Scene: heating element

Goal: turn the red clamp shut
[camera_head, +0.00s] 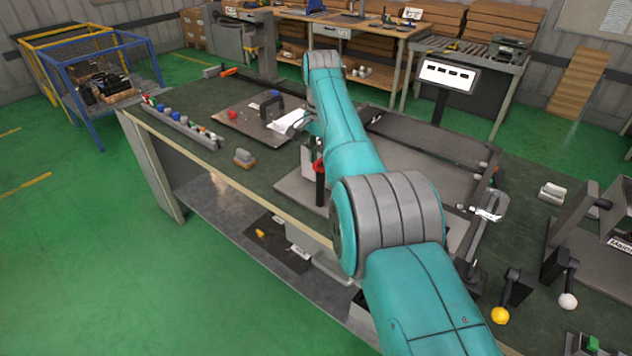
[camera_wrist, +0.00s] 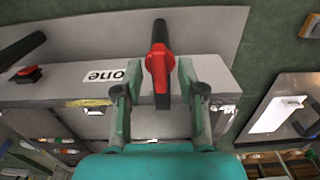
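The red clamp (camera_wrist: 159,66) stands out from a grey block in the middle of the wrist view, with a black tip and a black lower part. In the head view the red clamp (camera_head: 319,166) shows just left of my arm. My gripper (camera_wrist: 158,66) is open, with one finger on each side of the clamp. Narrow gaps seem to show beside the red part; contact cannot be told. In the head view my arm hides most of the gripper.
The grey block (camera_wrist: 218,72) carries a white label (camera_wrist: 103,76). A second red part (camera_wrist: 27,74) with a black handle lies at its left end. A plate with a white sheet (camera_wrist: 275,114) lies to the right. In the head view, a row of small parts (camera_head: 183,124) lines the bench edge.

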